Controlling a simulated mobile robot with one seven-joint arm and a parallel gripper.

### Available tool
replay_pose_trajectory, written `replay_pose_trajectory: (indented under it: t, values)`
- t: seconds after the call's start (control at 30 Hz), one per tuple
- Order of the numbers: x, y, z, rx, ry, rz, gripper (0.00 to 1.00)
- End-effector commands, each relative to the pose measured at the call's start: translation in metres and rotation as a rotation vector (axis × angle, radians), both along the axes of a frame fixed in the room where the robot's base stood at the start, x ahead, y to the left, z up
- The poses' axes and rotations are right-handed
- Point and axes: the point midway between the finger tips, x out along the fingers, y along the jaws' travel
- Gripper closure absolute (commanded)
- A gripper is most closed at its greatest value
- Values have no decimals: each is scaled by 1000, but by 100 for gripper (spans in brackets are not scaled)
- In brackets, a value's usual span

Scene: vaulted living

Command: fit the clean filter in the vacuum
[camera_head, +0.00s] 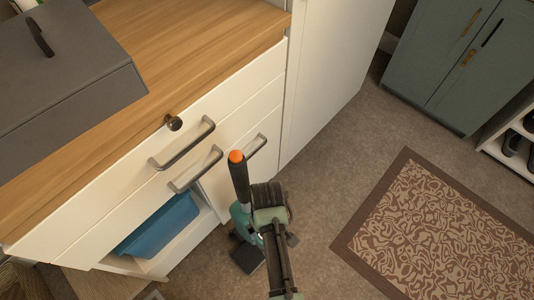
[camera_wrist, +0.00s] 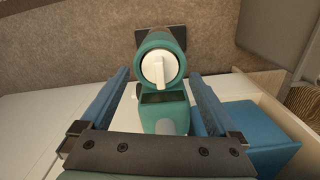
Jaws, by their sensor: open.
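The teal vacuum (camera_head: 239,216) stands upright on the carpet against the drawer unit, with a black handle tipped in orange and a dark floor head. In the wrist view the vacuum's teal body (camera_wrist: 163,115) shows a round ring. Inside it is a white round piece (camera_wrist: 158,68) with a raised bar, which looks like the filter; I cannot tell if it is clean or fully seated. My gripper (camera_wrist: 159,76) is open, its two blue fingers apart on either side of the vacuum, nothing visibly held. In the head view my arm hides part of the vacuum.
The white drawer unit (camera_head: 235,92) with grey handles stands close on the left. A blue bin (camera_head: 160,226) sits in its open lower compartment. A small dark round piece (camera_head: 173,123) is at the wooden top's edge. A patterned rug (camera_head: 440,225) lies right; carpet between is clear.

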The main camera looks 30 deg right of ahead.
Motion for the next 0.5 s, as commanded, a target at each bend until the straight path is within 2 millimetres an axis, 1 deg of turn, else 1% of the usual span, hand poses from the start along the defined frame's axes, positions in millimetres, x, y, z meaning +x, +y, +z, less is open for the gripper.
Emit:
replay_pose_trajectory:
  t: [0.03, 0.3, 0.4, 0.5]
  values:
    - [1, 0, 13, -1, -2, 1, 5]
    - [1, 0, 73, -2, -3, 1, 5]
    - [1, 0, 91, -2, -3, 1, 5]
    - [1, 0, 104, -2, -2, 1, 5]
